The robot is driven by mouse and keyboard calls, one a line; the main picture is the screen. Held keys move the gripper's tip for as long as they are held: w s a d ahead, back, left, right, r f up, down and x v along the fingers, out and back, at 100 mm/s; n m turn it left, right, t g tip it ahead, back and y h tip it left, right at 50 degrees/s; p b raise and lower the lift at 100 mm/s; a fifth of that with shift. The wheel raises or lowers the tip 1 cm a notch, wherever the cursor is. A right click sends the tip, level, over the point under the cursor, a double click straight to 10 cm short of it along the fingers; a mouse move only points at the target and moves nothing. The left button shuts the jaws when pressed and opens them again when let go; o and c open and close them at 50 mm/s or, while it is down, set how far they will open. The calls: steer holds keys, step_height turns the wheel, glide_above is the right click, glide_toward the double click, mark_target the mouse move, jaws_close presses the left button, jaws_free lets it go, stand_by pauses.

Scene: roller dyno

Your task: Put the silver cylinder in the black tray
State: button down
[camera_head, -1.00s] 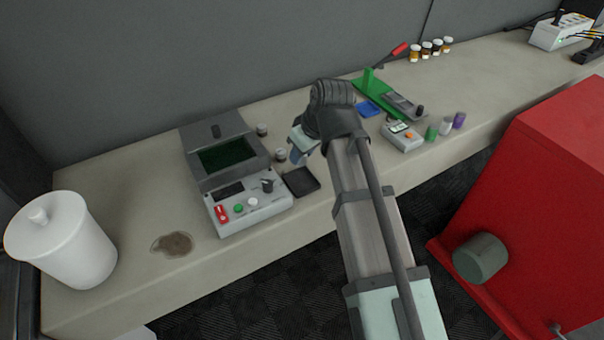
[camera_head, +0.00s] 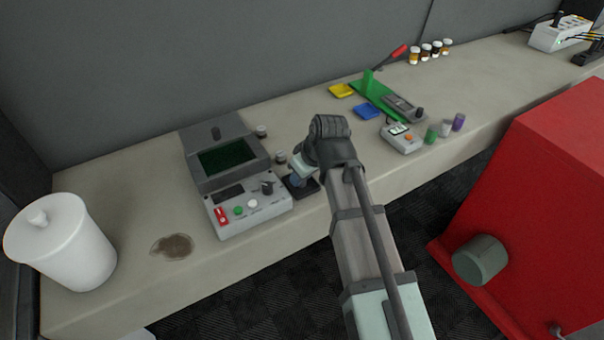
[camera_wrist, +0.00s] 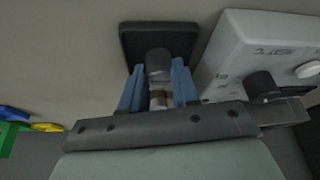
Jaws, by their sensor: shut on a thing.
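My gripper (camera_head: 297,178) is low at the black tray (camera_head: 304,191), beside the grey device on the bench. In the wrist view, the two blue fingers of my gripper (camera_wrist: 158,88) are closed on a silver cylinder (camera_wrist: 158,64). Its grey end shows against the near part of the black tray (camera_wrist: 133,37). A brown and pale part shows between the fingers. I cannot tell whether the cylinder touches the tray floor. In the head view the fingers hide the held cylinder and cover part of the tray.
The grey device (camera_head: 247,213) with knob and buttons stands close left of the tray. Two small jars (camera_head: 281,156) (camera_head: 262,131) stand near it. The bench's front edge is close.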

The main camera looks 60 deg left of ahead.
steer(key=shift+f, duration=0.1)
steer(key=c, duration=1.1)
jaws_free()
steer(key=v, duration=1.2)
